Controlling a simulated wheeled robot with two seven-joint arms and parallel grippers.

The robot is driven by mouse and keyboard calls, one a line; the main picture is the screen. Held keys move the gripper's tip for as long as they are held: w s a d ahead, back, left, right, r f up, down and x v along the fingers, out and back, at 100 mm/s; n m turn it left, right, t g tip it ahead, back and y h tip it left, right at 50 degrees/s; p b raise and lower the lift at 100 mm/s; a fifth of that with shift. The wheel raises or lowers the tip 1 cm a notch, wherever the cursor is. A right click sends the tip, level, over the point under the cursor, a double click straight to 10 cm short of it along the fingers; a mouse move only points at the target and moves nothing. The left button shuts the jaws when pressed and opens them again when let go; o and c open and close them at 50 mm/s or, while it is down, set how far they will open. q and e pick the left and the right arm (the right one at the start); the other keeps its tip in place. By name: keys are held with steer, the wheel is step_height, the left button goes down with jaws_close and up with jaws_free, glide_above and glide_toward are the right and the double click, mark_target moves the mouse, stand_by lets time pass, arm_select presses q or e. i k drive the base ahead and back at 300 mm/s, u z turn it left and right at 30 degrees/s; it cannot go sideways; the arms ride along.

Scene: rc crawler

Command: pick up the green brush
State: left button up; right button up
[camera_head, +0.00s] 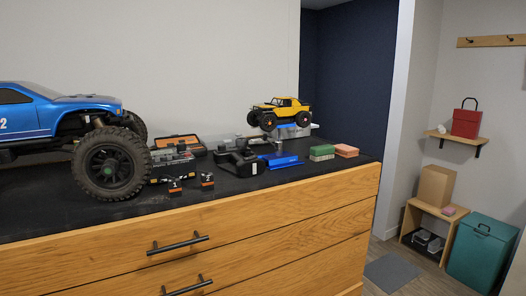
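A small block-shaped thing with a green top (321,150) and a paler lower part lies on the black top of the wooden dresser, near its right end. It looks like the green brush, but it is too small to make out bristles. An orange-pink block (346,150) of similar size sits just to its right. Neither of my grippers shows in the head view.
A blue truck (75,125) with big tires fills the dresser's left. A yellow truck (281,112) stands on a stand behind. A black tool (241,160), a blue piece (279,161) and an open case (180,145) crowd the middle. The dresser's front edge (200,218) is clear.

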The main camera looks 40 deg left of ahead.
mark_target(319, 153)
steer(key=z, duration=0.35)
steer(key=i, duration=0.55)
